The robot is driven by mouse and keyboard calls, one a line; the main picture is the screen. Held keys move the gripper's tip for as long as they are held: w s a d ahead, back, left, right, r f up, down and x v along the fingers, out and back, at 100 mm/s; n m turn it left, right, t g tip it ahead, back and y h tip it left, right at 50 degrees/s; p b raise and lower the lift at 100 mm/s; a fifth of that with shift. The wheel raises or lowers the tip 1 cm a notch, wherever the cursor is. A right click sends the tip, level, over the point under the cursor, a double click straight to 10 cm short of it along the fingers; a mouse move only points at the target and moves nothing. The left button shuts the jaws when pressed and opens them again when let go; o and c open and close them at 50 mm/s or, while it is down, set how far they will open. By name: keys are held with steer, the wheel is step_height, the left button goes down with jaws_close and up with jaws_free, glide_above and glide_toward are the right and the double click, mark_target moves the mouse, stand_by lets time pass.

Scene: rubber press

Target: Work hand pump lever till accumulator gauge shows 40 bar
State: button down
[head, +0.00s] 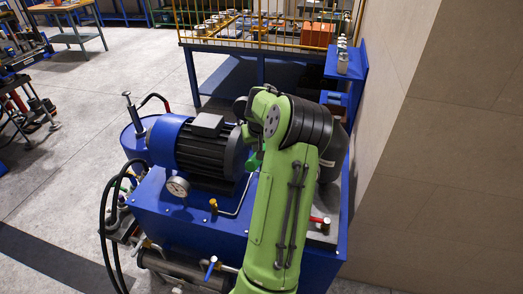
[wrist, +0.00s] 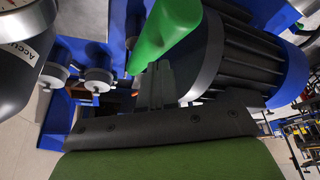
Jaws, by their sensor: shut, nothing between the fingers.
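A bright green grip (wrist: 165,30), likely the pump lever's handle, slants across the top of the wrist view. A small part of a green piece (head: 255,160) shows beside my arm in the head view. My gripper (wrist: 158,80) is shut and empty, its dark fingertips close by the green grip; I cannot tell whether they touch. The accumulator gauge (wrist: 22,18), on a dark body lettered "ACCU", is cut off at the wrist view's upper left; its reading cannot be made out. In the head view my arm hides the gripper and most of the lever.
A blue and black motor (head: 205,145) lies beside my gripper on the blue power unit (head: 165,208). A beige wall (head: 435,180) is close on the right.

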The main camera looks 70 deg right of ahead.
steer(key=shift+f, duration=0.1)
steer(key=shift+f+b, duration=4.6)
steer(key=shift+f, duration=1.25)
step_height(320, 180, up, 12)
steer(key=p, duration=0.9)
step_height(320, 180, up, 7)
steer(key=p, duration=0.5)
